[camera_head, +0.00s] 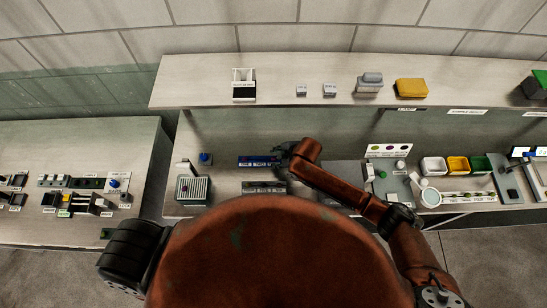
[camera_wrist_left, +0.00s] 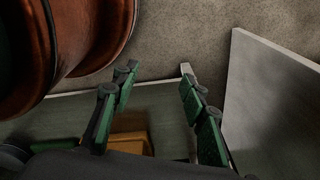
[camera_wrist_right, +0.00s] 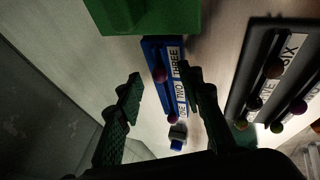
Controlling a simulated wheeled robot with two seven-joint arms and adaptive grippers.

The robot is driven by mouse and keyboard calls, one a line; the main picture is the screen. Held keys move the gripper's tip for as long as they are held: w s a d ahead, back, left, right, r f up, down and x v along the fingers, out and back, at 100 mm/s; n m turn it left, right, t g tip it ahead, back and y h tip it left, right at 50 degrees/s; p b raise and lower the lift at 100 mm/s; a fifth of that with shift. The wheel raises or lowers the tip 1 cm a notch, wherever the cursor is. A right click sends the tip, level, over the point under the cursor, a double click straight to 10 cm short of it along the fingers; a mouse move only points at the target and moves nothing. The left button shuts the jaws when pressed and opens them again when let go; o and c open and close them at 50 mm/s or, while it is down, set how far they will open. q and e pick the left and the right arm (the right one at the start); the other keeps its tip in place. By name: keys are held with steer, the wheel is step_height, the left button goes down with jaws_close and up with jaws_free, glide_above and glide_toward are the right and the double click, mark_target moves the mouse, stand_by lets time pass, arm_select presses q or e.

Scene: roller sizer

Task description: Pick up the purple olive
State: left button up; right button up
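In the right wrist view a blue rack (camera_wrist_right: 150,52) labelled ONE, TWO, THREE carries a dark purple-red olive (camera_wrist_right: 160,74) and a pinkish one (camera_wrist_right: 173,119). A black rack (camera_wrist_right: 250,75) with a SIX label holds several olives, brownish and purple, one purple (camera_wrist_right: 299,107). Which is the task's olive I cannot tell for sure. My right gripper (camera_wrist_right: 162,85) is open, its fingers on either side of the blue rack, nothing visibly held. In the head view it hangs over the right end of the blue rack (camera_head: 255,161). My left gripper (camera_wrist_left: 155,72) is open and empty, away from the racks.
A green block (camera_wrist_right: 150,14) stands beyond the blue rack. A blue knob (camera_head: 205,158) and a ribbed box (camera_head: 192,190) stand left of the racks. White, yellow and green bins (camera_head: 457,165) stand to the right. A shelf (camera_head: 205,80) overhangs the back.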

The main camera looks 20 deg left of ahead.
steer(key=shift+f, duration=0.15)
steer(key=c, duration=0.8)
arm_select(q)
steer(key=shift+w, duration=0.4)
steer(key=shift+w, duration=0.3)
